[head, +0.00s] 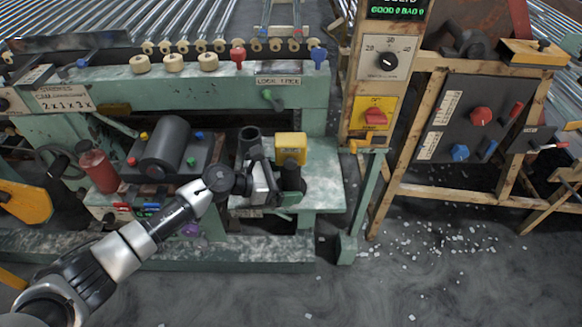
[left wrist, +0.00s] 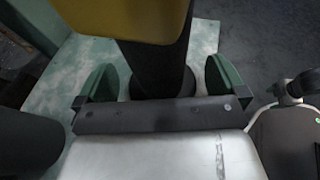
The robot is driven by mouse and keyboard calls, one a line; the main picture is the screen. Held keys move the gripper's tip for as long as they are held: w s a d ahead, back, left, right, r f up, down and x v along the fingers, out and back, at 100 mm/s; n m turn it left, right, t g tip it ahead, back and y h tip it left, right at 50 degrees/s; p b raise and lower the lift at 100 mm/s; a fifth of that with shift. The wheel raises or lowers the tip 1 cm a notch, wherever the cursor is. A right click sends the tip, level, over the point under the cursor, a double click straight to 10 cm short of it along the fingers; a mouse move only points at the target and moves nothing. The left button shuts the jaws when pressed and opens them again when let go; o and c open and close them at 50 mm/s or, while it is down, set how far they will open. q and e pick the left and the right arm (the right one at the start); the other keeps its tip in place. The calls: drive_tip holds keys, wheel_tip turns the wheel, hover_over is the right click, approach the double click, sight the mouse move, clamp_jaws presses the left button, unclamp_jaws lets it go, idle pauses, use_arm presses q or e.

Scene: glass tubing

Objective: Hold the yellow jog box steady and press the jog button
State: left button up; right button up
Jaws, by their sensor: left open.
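The yellow jog box (head: 290,146) stands on a dark post (head: 291,177) at the right end of the green bench. In the left wrist view the yellow box (left wrist: 125,18) fills the top edge, with the dark post (left wrist: 155,65) below it. My left gripper (head: 284,190) is at the post, just below the box. Its two green-tipped fingers (left wrist: 160,82) are open, one on each side of the post, with gaps showing between. I cannot make out the jog button. My right gripper is in neither view.
A dark upright cylinder (head: 249,141) stands just left of the box. A motor-like dark drum (head: 166,146) and a red bottle (head: 98,167) are farther left. A wooden post with a dial panel (head: 388,60) rises to the right. The green bench top (head: 322,180) is clear right of the box.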

use_arm(q)
drive_tip(key=shift+c, duration=0.5)
drive_tip(key=c, duration=0.5)
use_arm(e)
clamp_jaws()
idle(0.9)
